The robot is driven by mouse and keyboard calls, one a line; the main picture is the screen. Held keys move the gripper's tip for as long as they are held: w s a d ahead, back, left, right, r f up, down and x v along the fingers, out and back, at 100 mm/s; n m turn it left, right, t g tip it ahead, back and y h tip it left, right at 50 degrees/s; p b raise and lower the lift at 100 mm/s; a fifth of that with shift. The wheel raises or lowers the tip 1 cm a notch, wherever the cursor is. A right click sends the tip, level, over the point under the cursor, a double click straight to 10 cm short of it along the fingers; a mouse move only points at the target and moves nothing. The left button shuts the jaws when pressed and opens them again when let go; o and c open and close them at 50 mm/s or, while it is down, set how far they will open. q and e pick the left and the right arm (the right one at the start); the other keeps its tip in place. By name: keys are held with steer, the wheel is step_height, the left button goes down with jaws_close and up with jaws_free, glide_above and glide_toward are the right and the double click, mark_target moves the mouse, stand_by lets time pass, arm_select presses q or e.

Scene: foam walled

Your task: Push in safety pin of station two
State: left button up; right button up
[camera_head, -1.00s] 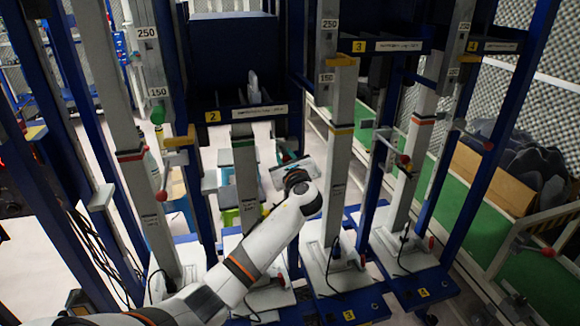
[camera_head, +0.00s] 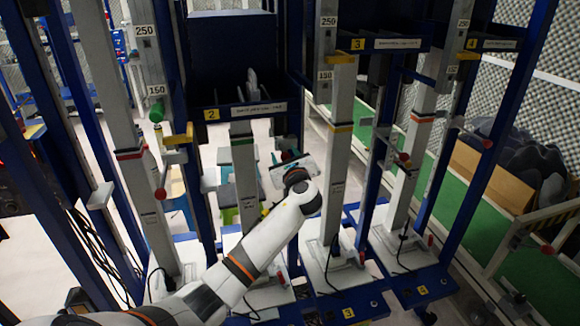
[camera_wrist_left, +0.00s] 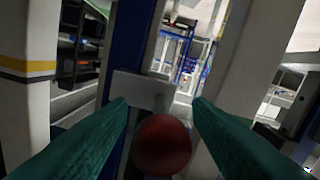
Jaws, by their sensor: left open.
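My left gripper (camera_head: 290,157) is between the rack posts, beside the station two post (camera_head: 244,165). A yellow plate marked 2 (camera_head: 211,115) labels station two at the shelf. In the left wrist view my gripper (camera_wrist_left: 160,118) is open, with its two dark green fingers on either side of a round red knob (camera_wrist_left: 162,145). The knob is on a short light pin in front of a grey bracket (camera_wrist_left: 143,90) on a blue upright. I cannot tell whether the fingers touch the knob. My right gripper is not in view.
The station three post (camera_head: 339,165) stands close to the right of my gripper. Another red knob (camera_head: 160,194) is on the left post, and one (camera_head: 405,157) is at the right. A cardboard box (camera_head: 490,180) with dark material stands at far right.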

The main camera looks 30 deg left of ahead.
arm_select(q)
steer(key=v, duration=1)
steer(key=shift+s+d+b, duration=0.2)
steer(key=shift+s+b, duration=0.05)
steer(key=shift+b, duration=0.05)
steer(key=s+d+f+n+g+h, duration=0.15)
steer(key=f+h, duration=0.25)
steer(key=f, duration=1.2)
steer(key=s+d+f+n+g+h, duration=0.1)
steer(key=s+d+f+n+h, duration=0.15)
steer(key=f, duration=1.45)
steer(key=s+d+f+n+g+h, duration=0.2)
steer(key=s+f+n, duration=0.1)
steer(key=s+f, duration=0.6)
steer(key=s+d+f+n+g+h, duration=0.2)
steer(key=s+f, duration=0.5)
steer(key=f, duration=0.3)
steer(key=s+d+f+n+g+h, duration=0.1)
steer(key=s+f+n, duration=0.3)
steer(key=s, duration=0.6)
steer(key=s+d+f+n+g+h, duration=0.1)
steer(key=s+d+f+n, duration=0.1)
steer(key=s, duration=0.9)
steer(key=s+d+f+n+g+h, duration=0.1)
steer(key=s+f+n, duration=0.4)
steer(key=s, duration=0.5)
steer(key=shift+s+d+f+n+g, duration=0.35)
steer(key=shift+f+g, duration=0.2)
steer(key=shift+f, duration=0.35)
